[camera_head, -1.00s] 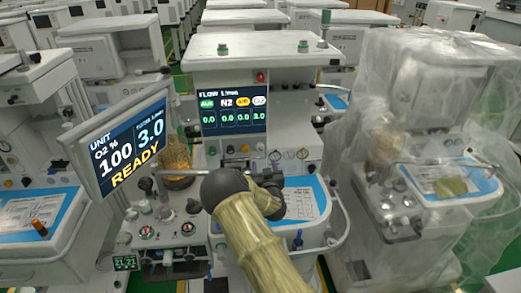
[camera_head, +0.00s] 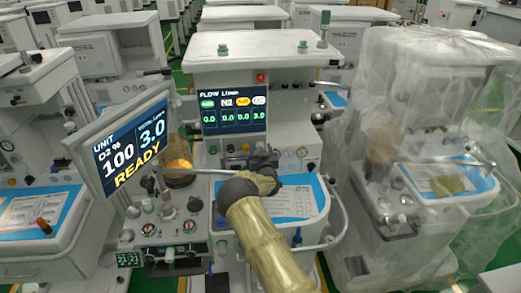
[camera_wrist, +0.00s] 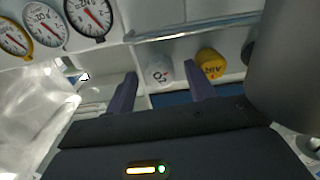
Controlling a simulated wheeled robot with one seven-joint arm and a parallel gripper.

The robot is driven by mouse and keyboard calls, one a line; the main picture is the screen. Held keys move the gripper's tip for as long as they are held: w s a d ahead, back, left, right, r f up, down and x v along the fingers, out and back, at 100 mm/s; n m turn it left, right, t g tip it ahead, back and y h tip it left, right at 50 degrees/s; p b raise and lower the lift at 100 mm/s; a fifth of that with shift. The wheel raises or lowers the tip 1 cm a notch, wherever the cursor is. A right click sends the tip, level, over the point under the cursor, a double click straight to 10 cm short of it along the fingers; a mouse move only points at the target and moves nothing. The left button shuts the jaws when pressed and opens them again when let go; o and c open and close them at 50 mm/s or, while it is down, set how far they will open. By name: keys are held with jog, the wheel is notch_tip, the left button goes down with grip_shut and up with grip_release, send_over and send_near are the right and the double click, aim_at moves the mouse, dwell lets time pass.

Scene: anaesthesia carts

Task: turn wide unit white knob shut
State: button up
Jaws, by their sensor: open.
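The wide unit (camera_head: 255,52) stands in the middle of the head view. Its flow display (camera_head: 233,111) reads 0.0 in three columns and 3.0 under O2. In the wrist view the white knob (camera_wrist: 159,72), marked O2, sits on the panel just beyond and between my fingertips, apart from them. My gripper (camera_wrist: 162,85) is open and empty, its two dark fingers spread. In the head view my gripper (camera_head: 263,160) is in front of the knob row, partly hiding it.
A yellow AIR knob (camera_wrist: 210,64) is close to the right finger. Round gauges (camera_wrist: 88,17) lie at upper left, and a rail (camera_wrist: 195,27) crosses above the knobs. A tilted READY screen (camera_head: 128,146) stands left; a plastic-covered unit (camera_head: 415,140) stands right.

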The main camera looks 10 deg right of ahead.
jog(key=c, duration=1)
jog(key=shift+o, duration=0.2)
jog(key=shift+m+b, duration=0.3)
jog(key=shift+b, duration=0.15)
